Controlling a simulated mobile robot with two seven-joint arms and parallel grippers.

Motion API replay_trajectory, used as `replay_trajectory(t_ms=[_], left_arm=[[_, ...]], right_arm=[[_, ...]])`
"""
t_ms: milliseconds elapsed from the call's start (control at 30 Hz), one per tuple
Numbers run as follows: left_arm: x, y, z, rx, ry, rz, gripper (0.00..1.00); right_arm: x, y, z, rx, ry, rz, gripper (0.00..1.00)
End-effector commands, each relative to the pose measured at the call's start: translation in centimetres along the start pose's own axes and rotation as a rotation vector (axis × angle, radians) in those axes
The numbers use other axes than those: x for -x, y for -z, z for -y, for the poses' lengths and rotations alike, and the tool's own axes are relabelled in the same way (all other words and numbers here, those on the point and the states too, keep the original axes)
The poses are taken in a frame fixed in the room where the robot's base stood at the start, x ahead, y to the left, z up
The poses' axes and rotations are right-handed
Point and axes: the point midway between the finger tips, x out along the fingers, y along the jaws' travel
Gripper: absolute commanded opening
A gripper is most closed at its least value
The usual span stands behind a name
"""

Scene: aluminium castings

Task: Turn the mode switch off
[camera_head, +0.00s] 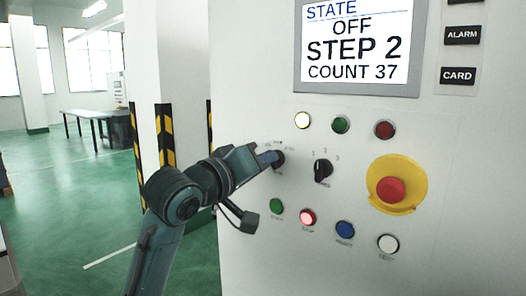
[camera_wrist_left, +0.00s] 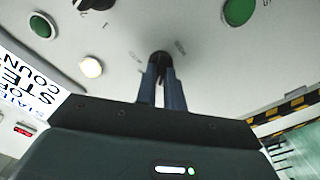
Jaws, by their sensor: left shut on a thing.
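The mode switch (camera_head: 279,158) is a black knob on the pale grey panel, left of a second black selector knob (camera_head: 323,170). My left gripper (camera_head: 270,160) reaches it from the left, with its fingers shut on the knob. In the left wrist view the two fingers (camera_wrist_left: 161,88) close around the dark switch (camera_wrist_left: 160,57), which is mostly hidden between them. The screen (camera_head: 357,45) reads STATE OFF, STEP 2, COUNT 37. The knob's labels are too small to read. My right gripper is not in view.
A red emergency button (camera_head: 391,189) on a yellow disc stands out at right. Indicator lamps sit above the switches, and coloured buttons sit below, with the red one (camera_head: 307,217) lit. Open green floor and a table (camera_head: 95,115) are at left.

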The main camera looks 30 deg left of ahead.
Motion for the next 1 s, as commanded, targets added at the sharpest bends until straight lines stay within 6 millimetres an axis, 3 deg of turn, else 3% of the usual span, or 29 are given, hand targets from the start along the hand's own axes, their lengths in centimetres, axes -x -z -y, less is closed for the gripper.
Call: replay_trajectory(t_ms=[300,800,833,1000], left_arm=[[-0.02,-0.08,0.02,0.106,0.001,0.004,0.00],[-0.02,-0.15,0.09,0.120,0.001,0.004,0.00],[-0.03,-0.15,0.09,0.120,0.001,0.004,0.12],[-0.02,-0.10,0.07,0.119,0.000,0.002,0.25]], right_arm=[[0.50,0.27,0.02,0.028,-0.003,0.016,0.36],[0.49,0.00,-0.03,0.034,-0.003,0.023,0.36],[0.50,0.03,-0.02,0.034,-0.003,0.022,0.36],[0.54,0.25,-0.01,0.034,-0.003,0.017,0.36]])
